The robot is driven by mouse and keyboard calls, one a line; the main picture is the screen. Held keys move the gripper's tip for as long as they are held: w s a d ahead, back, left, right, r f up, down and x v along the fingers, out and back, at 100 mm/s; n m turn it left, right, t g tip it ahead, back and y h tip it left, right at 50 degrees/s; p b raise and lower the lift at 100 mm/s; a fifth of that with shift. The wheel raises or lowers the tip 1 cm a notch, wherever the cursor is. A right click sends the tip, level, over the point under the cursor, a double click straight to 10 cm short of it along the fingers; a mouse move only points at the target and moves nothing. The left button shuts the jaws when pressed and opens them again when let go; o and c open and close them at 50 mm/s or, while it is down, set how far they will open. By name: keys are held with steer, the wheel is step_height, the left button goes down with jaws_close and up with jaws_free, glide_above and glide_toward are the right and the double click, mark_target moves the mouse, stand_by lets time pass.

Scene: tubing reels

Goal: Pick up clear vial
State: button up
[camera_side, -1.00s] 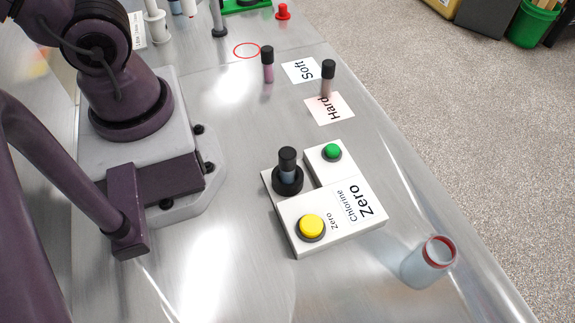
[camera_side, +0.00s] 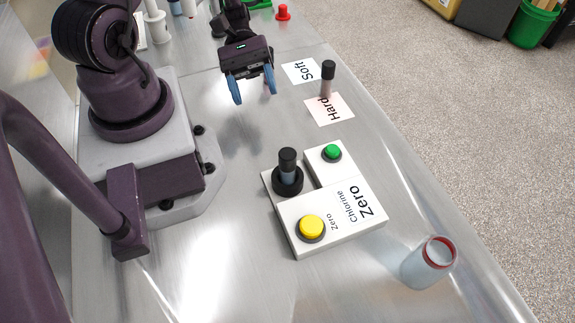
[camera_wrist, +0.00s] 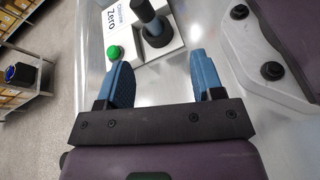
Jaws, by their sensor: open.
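A clear, bluish vial with a black cap (camera_side: 288,162) stands upright in the black round holder of the white Chlorine Zero device (camera_side: 345,225). It also shows at the top of the wrist view (camera_wrist: 147,12), beyond my fingers. My gripper (camera_side: 254,96) has its blue fingers spread, with nothing visible between them. It is above the table, behind the device in the side view and apart from the vial. A second black-capped vial (camera_side: 327,80), greyish pink, stands at the Hard label. The pink vial near the Soft label is hidden in the side view, apparently behind my gripper.
The device carries a green button (camera_side: 331,152) and a yellow button (camera_side: 312,227). A red-rimmed translucent cup (camera_side: 428,262) stands near the table's right edge. A red knob (camera_side: 283,12) is at the back. Bare table lies between my gripper and the device.

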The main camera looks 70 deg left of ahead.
steer(key=f+n+t+h, duration=0.1)
steer(key=f+n+t, duration=0.1)
steer(key=s+d+f+n+t+h, duration=0.1)
steer(key=f+n+t, duration=0.1)
steer(key=f+n+t+h, duration=0.1)
steer(key=f+n+t, duration=0.1)
steer(key=shift+s+d+n+h, duration=0.3)
steer(key=shift+d, duration=0.1)
glide_toward(286, 167)
steer(key=w+d+f, duration=0.2)
steer(key=shift+w+d, duration=0.3)
steer(key=shift+d, duration=0.1)
steer(key=x, duration=0.4)
steer(key=shift+s+d+f, duration=0.15)
steer(key=shift+s, duration=0.25)
steer(key=shift+w+d, duration=0.2)
steer(key=shift+d, duration=0.35)
steer(key=c, duration=1.1)
steer(key=shift+o, duration=0.2)
